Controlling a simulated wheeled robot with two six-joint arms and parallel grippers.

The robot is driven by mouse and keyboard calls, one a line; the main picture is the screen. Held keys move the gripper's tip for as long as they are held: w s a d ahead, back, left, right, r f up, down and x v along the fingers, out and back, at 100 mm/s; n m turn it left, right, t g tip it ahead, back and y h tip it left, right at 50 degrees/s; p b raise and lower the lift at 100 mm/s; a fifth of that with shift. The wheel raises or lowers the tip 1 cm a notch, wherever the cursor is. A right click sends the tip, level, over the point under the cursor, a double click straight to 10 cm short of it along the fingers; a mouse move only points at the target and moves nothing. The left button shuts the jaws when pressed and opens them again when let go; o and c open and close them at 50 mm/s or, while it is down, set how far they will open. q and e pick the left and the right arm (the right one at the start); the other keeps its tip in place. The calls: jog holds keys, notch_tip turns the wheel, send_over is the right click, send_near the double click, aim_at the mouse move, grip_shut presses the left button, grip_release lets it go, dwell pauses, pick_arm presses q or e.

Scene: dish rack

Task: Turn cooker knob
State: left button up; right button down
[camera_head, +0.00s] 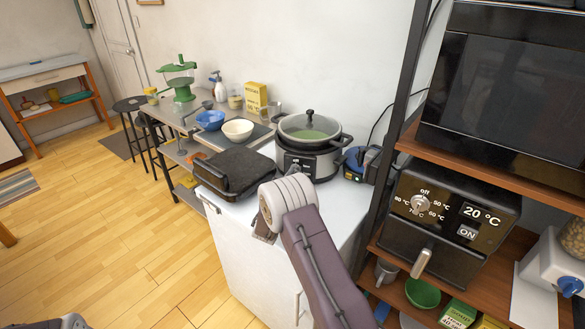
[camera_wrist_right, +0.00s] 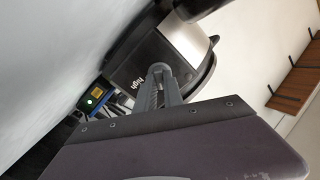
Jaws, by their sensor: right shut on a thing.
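The cooker (camera_head: 327,163) is a round black and silver pot with a clear lid over green contents, on the white counter. Its control panel faces the front, and the knob is mostly covered by my gripper. In the head view my right wrist hides most of this gripper.
A black grill (camera_head: 235,170) sits left of the cooker. A white bowl (camera_head: 238,130) and blue bowl (camera_head: 210,120) stand behind it. A dark shelf post (camera_head: 400,110) rises right of the cooker.

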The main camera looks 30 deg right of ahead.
jog(key=c, duration=1.4)
grip_release()
jog(key=shift+w+a+f, duration=0.1)
jog(key=shift+c, duration=0.2)
jog(key=shift+p+v, duration=0.4)
jog(key=shift+v, duration=0.6)
jog(key=shift+s+a, duration=0.2)
jog(key=shift+s, duration=0.05)
jog(key=p+v, duration=0.1)
jog(key=v, duration=0.2)
jog(key=shift+s+a, duration=0.15)
jog(key=shift+a, duration=0.05)
jog(key=shift+p+v, duration=0.4)
jog(key=shift+v, duration=0.55)
jog(key=shift+d, duration=0.1)
